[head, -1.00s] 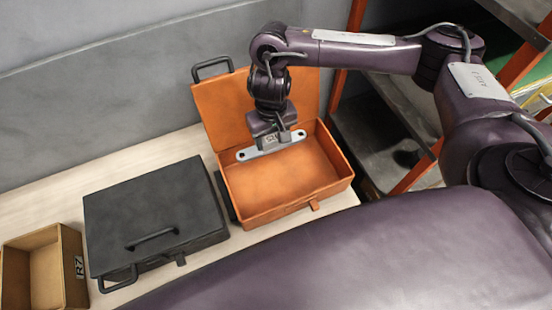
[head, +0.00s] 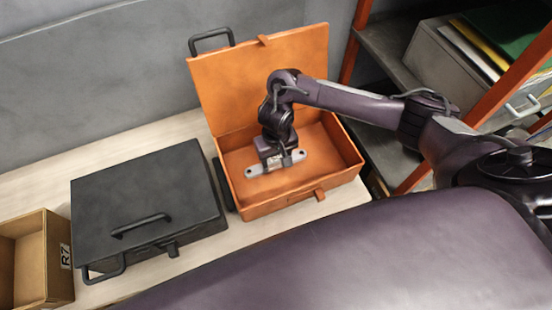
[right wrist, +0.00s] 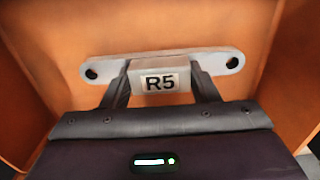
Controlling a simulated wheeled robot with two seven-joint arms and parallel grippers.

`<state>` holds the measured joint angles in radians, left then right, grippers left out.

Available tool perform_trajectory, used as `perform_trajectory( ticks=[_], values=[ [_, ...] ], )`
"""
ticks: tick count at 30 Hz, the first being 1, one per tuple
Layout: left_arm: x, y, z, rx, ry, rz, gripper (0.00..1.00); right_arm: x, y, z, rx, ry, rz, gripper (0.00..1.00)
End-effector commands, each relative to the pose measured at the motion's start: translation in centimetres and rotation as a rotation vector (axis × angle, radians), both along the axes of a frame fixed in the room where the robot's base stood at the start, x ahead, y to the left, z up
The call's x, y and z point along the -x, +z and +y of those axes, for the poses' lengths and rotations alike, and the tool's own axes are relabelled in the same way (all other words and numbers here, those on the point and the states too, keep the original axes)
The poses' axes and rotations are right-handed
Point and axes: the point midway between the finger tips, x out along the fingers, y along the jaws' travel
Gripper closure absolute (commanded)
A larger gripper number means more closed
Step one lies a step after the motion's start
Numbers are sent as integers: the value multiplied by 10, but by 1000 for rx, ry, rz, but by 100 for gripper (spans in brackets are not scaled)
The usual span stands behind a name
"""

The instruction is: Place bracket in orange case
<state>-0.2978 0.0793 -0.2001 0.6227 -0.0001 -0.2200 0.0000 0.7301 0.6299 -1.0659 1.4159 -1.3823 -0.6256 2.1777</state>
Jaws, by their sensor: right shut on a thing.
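The orange case (head: 334,178) stands open on the bench, its lid raised at the back. The grey metal bracket (head: 257,170) is inside the case, between its walls. In the right wrist view the bracket (right wrist: 215,62) is a flat bar with a hole at each end and a middle block labelled R5. My right gripper (head: 284,162) points down into the case and is shut on the bracket's middle block; its fingers (right wrist: 160,85) show on both sides of the block. I cannot tell whether the bracket touches the case floor. My left gripper is not in view.
A closed black case (head: 140,195) stands left of the orange case. A cardboard-coloured open bin (head: 57,262) marked R7 is at the far left. A shelf with orange posts (head: 354,45) and a grey box (head: 455,65) stands at the right.

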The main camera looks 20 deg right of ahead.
Motion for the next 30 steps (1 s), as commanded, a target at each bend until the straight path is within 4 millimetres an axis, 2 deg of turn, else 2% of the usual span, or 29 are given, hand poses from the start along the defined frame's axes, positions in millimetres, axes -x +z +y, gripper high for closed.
perform_trajectory(
  ticks=[2, 13, 14, 18, 26, 30],
  values=[
    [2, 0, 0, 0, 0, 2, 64, -1, -7, 0, 0, -1, -3, 78],
    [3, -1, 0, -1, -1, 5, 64, -1, -11, 0, -1, -1, -2, 78],
    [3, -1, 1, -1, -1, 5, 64, -1, -11, 0, 0, -1, -2, 42],
    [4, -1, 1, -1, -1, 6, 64, 0, -11, 0, 0, 0, -2, 24],
    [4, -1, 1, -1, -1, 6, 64, -1, -10, 0, 0, 0, -2, 24],
    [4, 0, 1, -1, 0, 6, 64, -1, -1, 1, -2, 1, -4, 24]
  ],
)
